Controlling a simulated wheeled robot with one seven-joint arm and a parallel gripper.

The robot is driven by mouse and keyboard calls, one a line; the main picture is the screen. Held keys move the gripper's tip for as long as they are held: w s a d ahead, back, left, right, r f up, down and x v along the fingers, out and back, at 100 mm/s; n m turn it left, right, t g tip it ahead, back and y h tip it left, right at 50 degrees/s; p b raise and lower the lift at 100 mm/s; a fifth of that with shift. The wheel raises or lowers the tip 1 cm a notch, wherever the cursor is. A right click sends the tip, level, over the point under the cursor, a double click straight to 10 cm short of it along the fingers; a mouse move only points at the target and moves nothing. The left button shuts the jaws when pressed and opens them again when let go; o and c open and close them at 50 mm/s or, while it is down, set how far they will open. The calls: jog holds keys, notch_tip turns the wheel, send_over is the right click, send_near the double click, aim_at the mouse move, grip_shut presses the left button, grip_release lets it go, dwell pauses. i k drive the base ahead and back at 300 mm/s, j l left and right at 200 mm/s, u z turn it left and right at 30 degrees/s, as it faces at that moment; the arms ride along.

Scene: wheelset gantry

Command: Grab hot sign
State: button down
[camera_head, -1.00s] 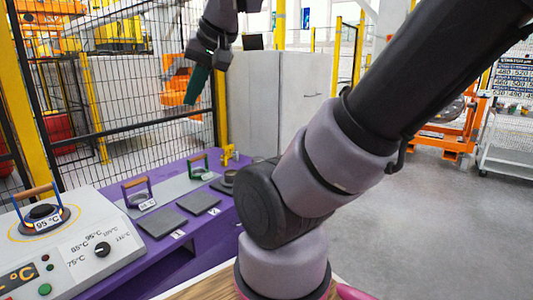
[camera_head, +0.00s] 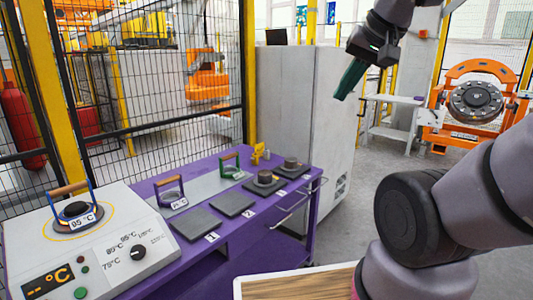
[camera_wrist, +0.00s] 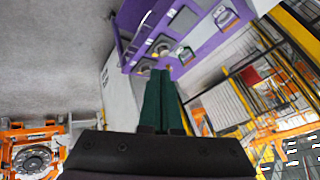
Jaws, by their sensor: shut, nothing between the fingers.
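No sign with the word "hot" is readable. A temperature sign marked 95 °C (camera_head: 83,221) is on a blue-framed, wooden-handled item on the heater at the left. A second small sign (camera_head: 180,203) is on a similar item with a dark blue frame on the purple table, its number too small to read surely. A green-framed item (camera_head: 231,165) stands farther back. My gripper (camera_head: 342,96) has dark green fingers, shut and empty, in the air right of the table and away from both signs. The wrist view shows the fingers (camera_wrist: 160,74) together, pointing toward the table's far end.
The purple table (camera_head: 232,252) bears dark square plates (camera_head: 199,223) and round metal pieces (camera_head: 291,163). A grey cabinet (camera_head: 300,90) stands behind it. A mesh fence (camera_head: 160,130) runs along the back left. An orange wheel stand (camera_head: 470,105) is at the right, across open floor.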

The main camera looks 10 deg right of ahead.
aim_at(259, 148)
jog(key=k+u, duration=0.1)
jog(key=k, duration=1.05)
jog(key=u, duration=1.55)
jog(key=i+l, duration=0.15)
jog(key=l, duration=0.6)
jog(key=i+l, duration=0.1)
jog(key=l, duration=0.65)
jog(key=i+l, duration=0.15)
jog(key=l, duration=0.55)
jog(key=i+l, duration=0.1)
jog(key=l, duration=0.65)
jog(key=i+l, duration=0.15)
jog(key=l, duration=0.6)
jog(key=i+l, duration=0.15)
jog(key=l, duration=0.6)
jog(key=i+l+u, duration=0.1)
jog(key=l, duration=0.65)
jog(key=i+l, duration=0.1)
jog(key=l, duration=0.65)
